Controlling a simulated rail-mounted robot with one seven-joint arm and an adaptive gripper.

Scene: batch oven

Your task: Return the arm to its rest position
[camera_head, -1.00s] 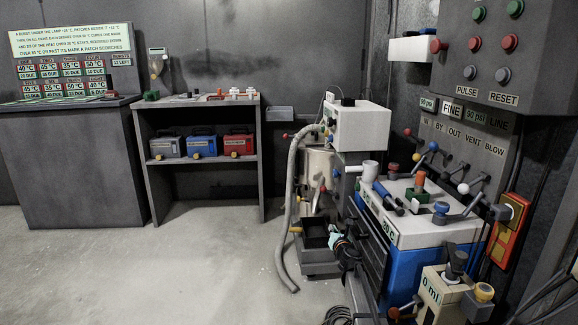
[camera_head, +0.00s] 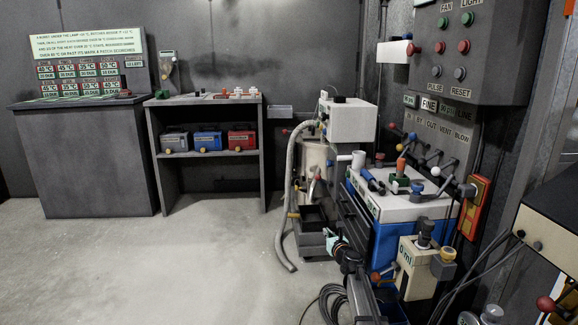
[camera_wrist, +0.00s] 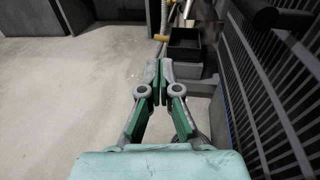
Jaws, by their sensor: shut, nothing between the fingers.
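My gripper (camera_wrist: 160,72) is shut and empty in the wrist view. Its green-padded fingers meet over the grey floor, pointing toward a black bin (camera_wrist: 186,52). In the head view my gripper (camera_head: 331,238) shows small and pale teal at the lower middle. It is low, to the left of the blue and white machine (camera_head: 400,208) and in front of the steel tank (camera_head: 312,175). My arm runs from it down toward the bottom edge. Its tips are too small to make out in the head view.
A dark slatted panel (camera_wrist: 270,95) stands close on the right in the wrist view. A grey hose (camera_head: 283,215) hangs to the floor, and cable (camera_head: 322,303) lies coiled beside my arm. A shelf (camera_head: 212,152) holds three boxes. The floor at left is clear.

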